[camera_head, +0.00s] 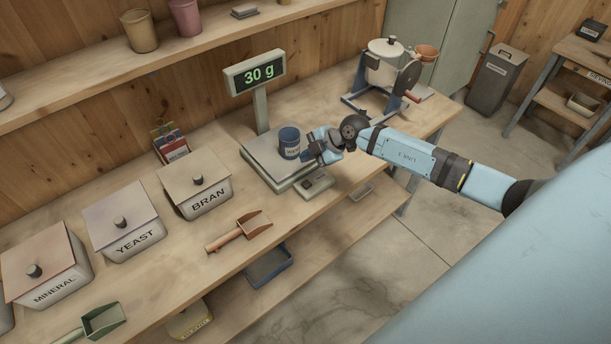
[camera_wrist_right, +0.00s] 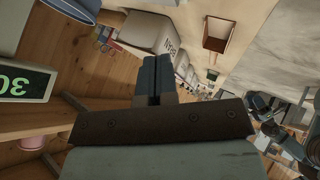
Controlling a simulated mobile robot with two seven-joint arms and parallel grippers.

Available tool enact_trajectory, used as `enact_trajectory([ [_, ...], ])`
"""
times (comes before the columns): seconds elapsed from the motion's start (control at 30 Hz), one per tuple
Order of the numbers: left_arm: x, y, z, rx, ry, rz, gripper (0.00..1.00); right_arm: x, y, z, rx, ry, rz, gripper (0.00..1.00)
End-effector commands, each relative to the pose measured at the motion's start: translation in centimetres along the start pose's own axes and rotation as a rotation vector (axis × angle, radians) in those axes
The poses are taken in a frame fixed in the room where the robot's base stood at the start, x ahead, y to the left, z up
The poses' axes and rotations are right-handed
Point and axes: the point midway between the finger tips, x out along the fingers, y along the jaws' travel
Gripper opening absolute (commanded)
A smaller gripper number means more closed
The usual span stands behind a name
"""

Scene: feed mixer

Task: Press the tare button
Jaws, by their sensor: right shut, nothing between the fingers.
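The scale (camera_head: 258,158) stands on the bench, with a post display (camera_head: 258,72) reading 30 g; the display also shows in the right wrist view (camera_wrist_right: 22,82). A blue cup (camera_head: 289,142) stands on its plate. A small grey box (camera_head: 318,187) with a pale top sits at the scale's front right edge; it seems to carry the tare button, too small to read. My right gripper (camera_head: 309,158) is shut and empty, just right of the cup and above the box; whether it touches either is unclear. Its closed fingers (camera_wrist_right: 154,80) show in the wrist view. My left gripper is out of view.
Lidded bins for bran (camera_head: 200,190), yeast (camera_head: 123,222) and mineral (camera_head: 45,268) line the bench at left. A brown scoop (camera_head: 240,231) lies in front of the bran bin. A mixer drum (camera_head: 384,65) stands behind my right arm.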

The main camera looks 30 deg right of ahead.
Motion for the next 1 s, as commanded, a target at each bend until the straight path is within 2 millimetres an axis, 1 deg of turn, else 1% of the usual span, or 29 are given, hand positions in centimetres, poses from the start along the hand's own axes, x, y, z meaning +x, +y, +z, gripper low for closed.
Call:
enact_trajectory([
  [0.33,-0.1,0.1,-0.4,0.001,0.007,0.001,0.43,0.2,-0.2,0.1,0.001,0.003,0.001,0.0],
  [0.57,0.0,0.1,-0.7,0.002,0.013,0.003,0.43,1.4,-1.1,0.9,0.003,0.003,0.0,0.0],
  [0.7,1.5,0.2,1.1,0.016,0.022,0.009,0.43,3.2,-2.4,2.2,0.0,0.004,0.001,0.0],
  [0.9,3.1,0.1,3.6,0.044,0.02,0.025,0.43,5.0,-3.6,3.5,-0.001,0.004,0.003,0.0],
  [0.93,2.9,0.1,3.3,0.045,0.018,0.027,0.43,5.0,-3.6,3.5,0.001,0.004,0.002,0.0],
  [1.0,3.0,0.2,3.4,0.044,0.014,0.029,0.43,5.4,-3.9,3.8,0.002,0.004,0.001,0.0],
])
